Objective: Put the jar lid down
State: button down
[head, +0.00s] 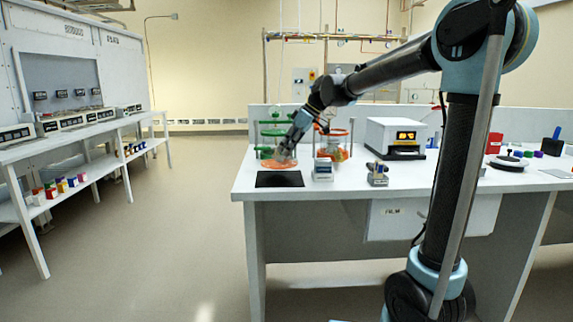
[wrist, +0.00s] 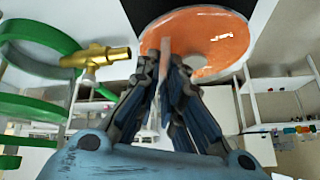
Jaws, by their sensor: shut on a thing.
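The jar lid (wrist: 215,38) is a round orange disc with a pale rim, filling the top middle of the wrist view. My gripper (wrist: 165,62) is shut on it at its near side. In the head view the lid (head: 279,163) shows as a flat orange shape below my gripper (head: 285,154), just behind the black mat (head: 279,180) at the left end of the bench. I cannot tell whether the lid touches the bench. The fingers hide part of it.
A green ring stand (head: 267,133) is close on the left; its green rings and brass valve (wrist: 97,57) show in the wrist view. A stand with a red ring (head: 334,133) is at the right. A small grey device (head: 323,169) stands beside the mat. The mat is bare.

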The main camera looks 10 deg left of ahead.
aim_at(291, 154)
jog(key=shift+f, duration=2.35)
jog(key=c, duration=1.7)
grip_release()
jog(key=shift+f, duration=0.1)
jog(key=v, duration=1.2)
